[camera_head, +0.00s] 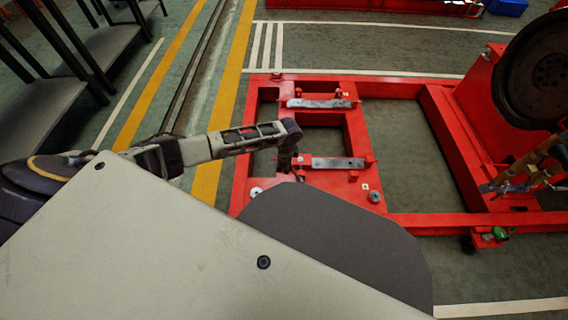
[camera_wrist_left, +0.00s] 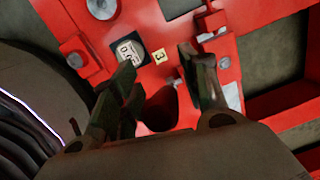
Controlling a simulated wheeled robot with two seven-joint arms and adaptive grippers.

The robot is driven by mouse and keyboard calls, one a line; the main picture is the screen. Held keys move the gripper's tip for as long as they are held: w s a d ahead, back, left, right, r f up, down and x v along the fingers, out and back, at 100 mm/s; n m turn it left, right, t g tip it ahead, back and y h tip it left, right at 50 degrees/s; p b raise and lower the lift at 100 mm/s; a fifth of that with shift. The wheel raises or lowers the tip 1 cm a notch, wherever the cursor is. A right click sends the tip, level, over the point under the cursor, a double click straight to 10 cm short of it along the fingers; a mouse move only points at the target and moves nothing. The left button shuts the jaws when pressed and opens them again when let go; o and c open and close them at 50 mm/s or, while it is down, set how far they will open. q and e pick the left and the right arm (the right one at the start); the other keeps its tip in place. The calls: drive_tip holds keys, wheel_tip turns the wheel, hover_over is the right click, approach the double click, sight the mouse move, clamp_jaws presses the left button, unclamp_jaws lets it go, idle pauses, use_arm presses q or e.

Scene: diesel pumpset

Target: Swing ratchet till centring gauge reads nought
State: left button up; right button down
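My left gripper (camera_head: 289,160) reaches from the left over the near left part of a red steel frame (camera_head: 240,170). In the left wrist view its two dark fingers (camera_wrist_left: 158,62) stand apart with a gap between them. Just beyond the left finger is a small gauge (camera_wrist_left: 127,50) with a white face in a black square; I cannot read it. A yellow tag (camera_wrist_left: 159,57) marked 3 is beside it. A dark reddish round part (camera_wrist_left: 161,108) shows between the fingers; I cannot tell whether it is the ratchet. My right gripper is not in view.
Two grey metal plates (camera_head: 320,103) (camera_head: 338,163) lie across the frame. A large black wheel (camera_head: 537,75) stands at the right on a red support. A grey round mount (camera_head: 376,196) sits on the near rail. Grey shelves (camera_head: 50,110) stand at the left. The frame's bays are open to the floor.

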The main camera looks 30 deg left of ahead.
use_arm(q)
drive_tip(key=shift+r, duration=0.1)
drive_tip(key=shift+s+d+r, duration=0.1)
drive_tip(key=shift+d+r, duration=0.1)
drive_tip(key=shift+r, duration=1.75)
drive_tip(key=shift+s+d+r, duration=0.1)
drive_tip(key=shift+d+r, duration=0.05)
drive_tip(key=shift+r, duration=1.85)
drive_tip(key=shift+d+r, duration=0.2)
drive_tip(key=shift+r, duration=1.75)
drive_tip(key=shift+s+f, duration=0.1)
drive_tip(key=shift+s, duration=0.05)
